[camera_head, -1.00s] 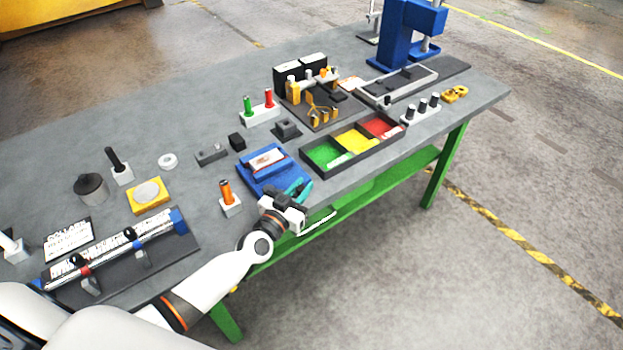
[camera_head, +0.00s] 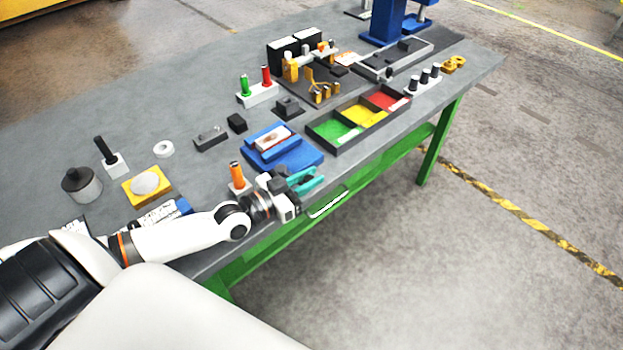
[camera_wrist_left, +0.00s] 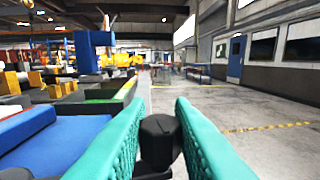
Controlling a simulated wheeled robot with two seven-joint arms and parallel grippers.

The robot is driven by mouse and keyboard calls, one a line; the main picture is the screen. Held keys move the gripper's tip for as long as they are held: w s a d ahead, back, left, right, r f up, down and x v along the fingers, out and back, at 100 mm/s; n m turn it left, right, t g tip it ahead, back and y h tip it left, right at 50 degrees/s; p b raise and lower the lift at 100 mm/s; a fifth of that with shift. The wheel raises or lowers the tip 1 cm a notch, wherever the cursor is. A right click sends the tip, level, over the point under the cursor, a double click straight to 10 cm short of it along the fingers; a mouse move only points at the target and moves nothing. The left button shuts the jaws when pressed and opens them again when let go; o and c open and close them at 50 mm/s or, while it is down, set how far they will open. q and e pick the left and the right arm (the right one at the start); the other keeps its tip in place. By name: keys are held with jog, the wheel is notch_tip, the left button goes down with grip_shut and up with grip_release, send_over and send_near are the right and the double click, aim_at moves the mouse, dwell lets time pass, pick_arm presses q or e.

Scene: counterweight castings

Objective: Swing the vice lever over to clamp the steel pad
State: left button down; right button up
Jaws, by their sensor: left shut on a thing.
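The blue vice (camera_head: 295,158) sits near the table's front edge, left of the three-colour tray. A pale pad with a reddish-brown patch (camera_head: 272,138) lies between its jaws; I take it for the steel pad. My left gripper (camera_head: 306,179), with teal fingers, is at the vice's front right corner. In the left wrist view its fingers are closed around a black knob (camera_wrist_left: 160,140), which I take for the end of the vice lever. The rest of the lever is hidden. Blue vice parts show at left in that view (camera_wrist_left: 85,145). My right gripper is not in view.
An orange-handled tool in a white block (camera_head: 237,178) stands close to my left wrist. The tray with green, yellow and red bins (camera_head: 345,142) is just right of the vice. Open floor lies beyond the table's front edge.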

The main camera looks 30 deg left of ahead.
pick_arm(q)
jog(key=c, duration=1.4)
grip_release()
jog(key=shift+o, duration=0.5)
jog(key=shift+s, duration=0.1)
jog(key=shift+s+a, duration=0.15)
jog(key=shift+s, duration=0.05)
jog(key=p+v, duration=0.5)
jog(key=v, duration=0.5)
jog(key=shift+s+a+r, duration=0.1)
jog(key=shift+s+r, duration=0.05)
jog(key=shift+s, duration=0.1)
jog(key=shift+s+a+p, duration=0.2)
jog(key=shift+s+p, duration=0.1)
jog(key=shift+s, duration=0.15)
jog(key=shift+d, duration=0.1)
